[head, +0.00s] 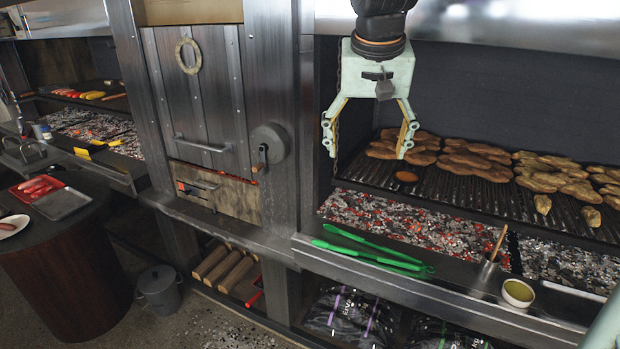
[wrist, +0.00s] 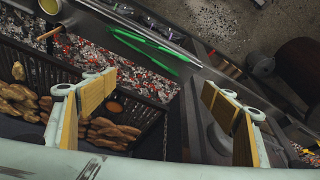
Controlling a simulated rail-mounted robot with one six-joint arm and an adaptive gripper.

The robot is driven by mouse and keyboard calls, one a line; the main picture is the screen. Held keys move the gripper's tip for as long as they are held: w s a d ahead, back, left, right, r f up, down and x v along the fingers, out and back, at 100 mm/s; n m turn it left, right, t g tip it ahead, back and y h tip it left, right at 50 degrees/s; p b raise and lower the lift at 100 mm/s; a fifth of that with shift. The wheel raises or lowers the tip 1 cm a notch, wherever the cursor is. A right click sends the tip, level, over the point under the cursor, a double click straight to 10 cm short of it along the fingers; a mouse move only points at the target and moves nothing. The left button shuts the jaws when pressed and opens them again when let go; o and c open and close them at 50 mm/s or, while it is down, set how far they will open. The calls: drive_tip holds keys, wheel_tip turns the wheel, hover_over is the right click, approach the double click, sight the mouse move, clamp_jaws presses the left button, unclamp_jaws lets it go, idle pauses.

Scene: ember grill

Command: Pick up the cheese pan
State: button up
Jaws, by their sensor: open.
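A small round dish with an orange surface, which looks like the cheese pan (head: 405,176), sits on the grill grate at its left end, near the grilled meat. It also shows in the wrist view (wrist: 114,107), beside the left-hand finger. My gripper (head: 366,152) is open and empty, its fingers spread and pointing down. In the head view its right fingertip appears just above the pan. In the wrist view the pan lies off to the left of the middle of the jaw gap. I see no contact with the pan.
Brown grilled meat (head: 470,160) covers much of the grate. Glowing coals (head: 390,225) lie below it. Green tongs (head: 372,250), a pot with a wooden-handled tool (head: 490,268) and a bowl of yellow-green liquid (head: 518,292) rest on the front ledge. A metal post (head: 275,130) stands left of the grill.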

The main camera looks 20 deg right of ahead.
drive_tip(key=w+d+f+m+p, duration=0.1)
drive_tip(key=w+d+f+m, duration=0.15)
drive_tip(key=w+d, duration=0.65)
drive_tip(key=m+g+h+p, duration=0.1)
drive_tip(key=m+h+p, duration=0.1)
drive_tip(key=m+p, duration=0.2)
approach(405, 177)
drive_tip(key=shift+x, duration=0.8)
drive_tip(key=shift+w+d+r, duration=0.1)
drive_tip(key=shift+d, duration=0.05)
drive_tip(key=shift+w+d+f, duration=0.15)
drive_tip(key=shift+f, duration=0.4)
drive_tip(key=shift+x, duration=3.15)
